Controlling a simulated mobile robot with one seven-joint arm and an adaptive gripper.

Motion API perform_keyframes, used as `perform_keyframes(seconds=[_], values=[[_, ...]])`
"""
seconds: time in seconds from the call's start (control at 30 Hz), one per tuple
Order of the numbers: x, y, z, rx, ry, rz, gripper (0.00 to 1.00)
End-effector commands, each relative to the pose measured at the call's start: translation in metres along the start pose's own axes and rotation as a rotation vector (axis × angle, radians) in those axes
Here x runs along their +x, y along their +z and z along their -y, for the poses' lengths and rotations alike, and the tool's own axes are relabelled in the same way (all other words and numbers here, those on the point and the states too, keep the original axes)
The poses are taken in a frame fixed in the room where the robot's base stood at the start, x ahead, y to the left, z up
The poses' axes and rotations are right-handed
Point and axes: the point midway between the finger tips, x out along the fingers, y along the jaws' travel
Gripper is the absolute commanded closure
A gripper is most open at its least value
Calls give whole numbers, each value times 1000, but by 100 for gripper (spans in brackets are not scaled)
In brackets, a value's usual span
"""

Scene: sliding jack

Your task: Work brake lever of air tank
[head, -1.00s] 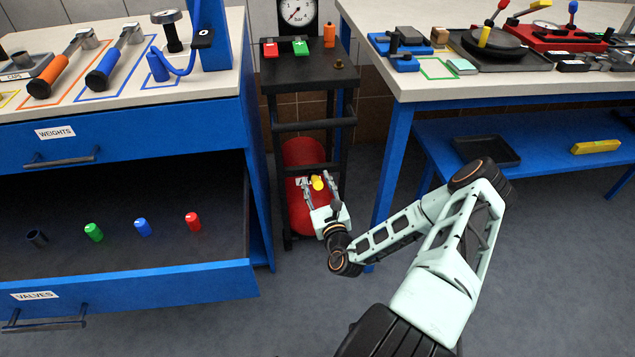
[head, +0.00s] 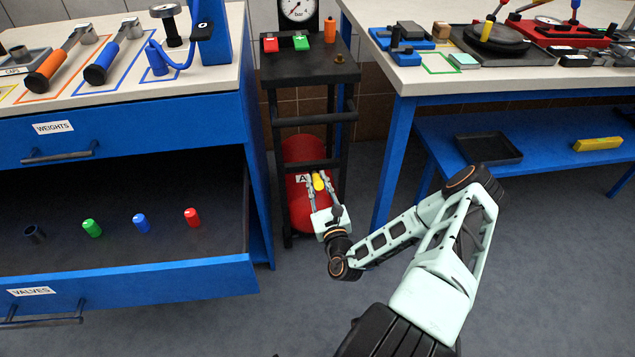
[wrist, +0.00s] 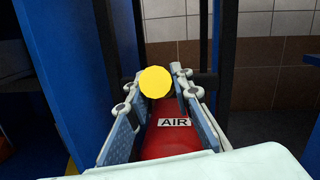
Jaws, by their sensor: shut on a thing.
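The red air tank (head: 298,212) stands low inside the black cart frame (head: 270,150), between the two benches. In the wrist view its red body (wrist: 172,140) carries a white AIR label (wrist: 174,122). The yellow knob (head: 318,181) of the brake lever is in front of the tank. My gripper (head: 319,180) is shut on this yellow knob, with one finger on each side. In the wrist view the knob (wrist: 157,81) sits between the fingertips. The lever's shaft behind the knob is hidden.
An open VALVES drawer (head: 130,280) with several coloured valves stands left of my arm. The right bench (head: 415,85) and its lower shelf (head: 440,135) are close on the right. A pressure gauge (head: 298,10) is on top of the cart. Floor in front is free.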

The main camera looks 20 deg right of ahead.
Motion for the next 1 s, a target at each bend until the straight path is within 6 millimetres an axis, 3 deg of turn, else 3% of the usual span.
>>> perform_keyframes(seconds=[0.33,0.37,0.53,0.83,1.0], values=[[-2,-4,-1,-3,-4,26,100],[-2,-4,-1,-3,-4,25,78],[-2,-3,-1,-2,-4,26,61],[-1,-1,0,-2,-4,28,61],[1,17,3,-3,-4,30,61]])
